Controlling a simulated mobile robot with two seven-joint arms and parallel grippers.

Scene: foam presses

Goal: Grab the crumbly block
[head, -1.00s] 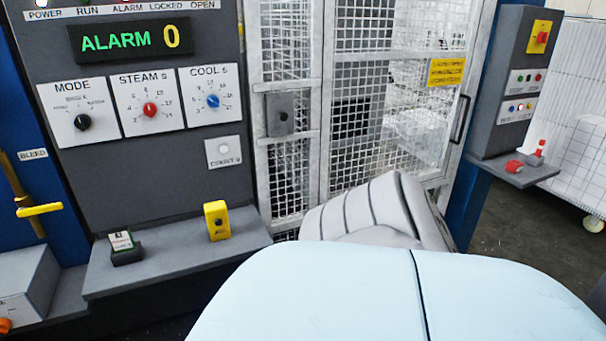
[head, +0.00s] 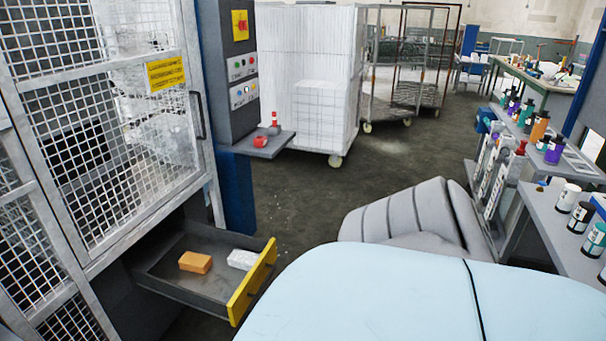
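Two small blocks lie in an open drawer (head: 172,287) with a yellow front, low under the mesh gate. One block is orange-brown (head: 195,262) and lies left of the other. The other is white (head: 242,259) and lies close to the yellow front. I cannot tell from their surfaces which one is crumbly. Neither of my grippers shows in the head view.
The mesh gate (head: 147,150) stands at the left, with a control post (head: 240,75) beside it. A white-wrapped cart (head: 315,85) stands behind. Shelves with several bottles (head: 540,126) line the right side. The dark floor (head: 330,190) between is clear.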

